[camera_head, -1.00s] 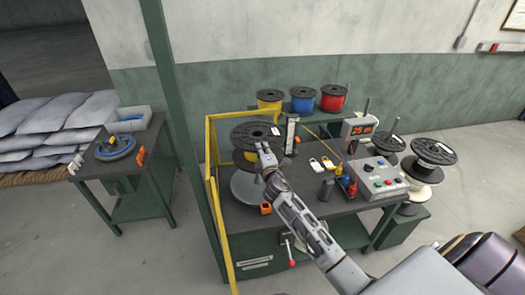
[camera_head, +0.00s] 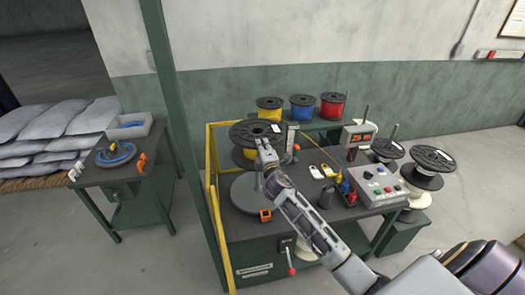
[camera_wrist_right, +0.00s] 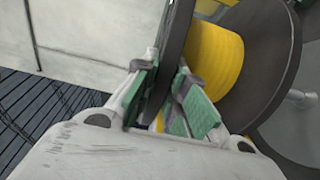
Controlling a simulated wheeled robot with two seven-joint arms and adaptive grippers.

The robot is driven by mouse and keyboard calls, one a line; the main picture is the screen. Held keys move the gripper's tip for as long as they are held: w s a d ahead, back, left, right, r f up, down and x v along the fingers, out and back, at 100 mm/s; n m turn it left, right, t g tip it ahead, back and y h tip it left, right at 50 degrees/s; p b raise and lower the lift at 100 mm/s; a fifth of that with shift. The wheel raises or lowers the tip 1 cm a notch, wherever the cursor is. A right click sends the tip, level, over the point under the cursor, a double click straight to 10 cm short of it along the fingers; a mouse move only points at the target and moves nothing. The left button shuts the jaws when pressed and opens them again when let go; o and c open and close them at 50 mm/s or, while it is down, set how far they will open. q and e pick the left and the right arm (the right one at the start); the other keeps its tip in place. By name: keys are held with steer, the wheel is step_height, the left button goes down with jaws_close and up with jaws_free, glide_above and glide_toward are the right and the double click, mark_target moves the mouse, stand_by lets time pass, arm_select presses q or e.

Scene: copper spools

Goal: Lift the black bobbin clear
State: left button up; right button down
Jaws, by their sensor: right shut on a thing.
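The black bobbin (camera_head: 250,131), wound with yellow, is upright at the left end of the dark workbench. It appears above a round grey disc (camera_head: 243,192), whose top shows almost fully. My right gripper (camera_head: 265,148) is at the near edge of the bobbin's top flange. In the right wrist view, its green-padded fingers (camera_wrist_right: 165,100) are shut on the black flange (camera_wrist_right: 178,45), with the yellow winding (camera_wrist_right: 215,62) beside them. My left gripper is not in view.
A yellow rail (camera_head: 214,200) and a green post (camera_head: 178,130) stand left of the disc. Yellow, blue and red spools (camera_head: 302,107) stand behind. A control box (camera_head: 375,188), padlocks (camera_head: 322,171) and small tools are to the right. Black spools (camera_head: 433,158) stand farther right.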

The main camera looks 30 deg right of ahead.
steer(key=shift+r, duration=0.8)
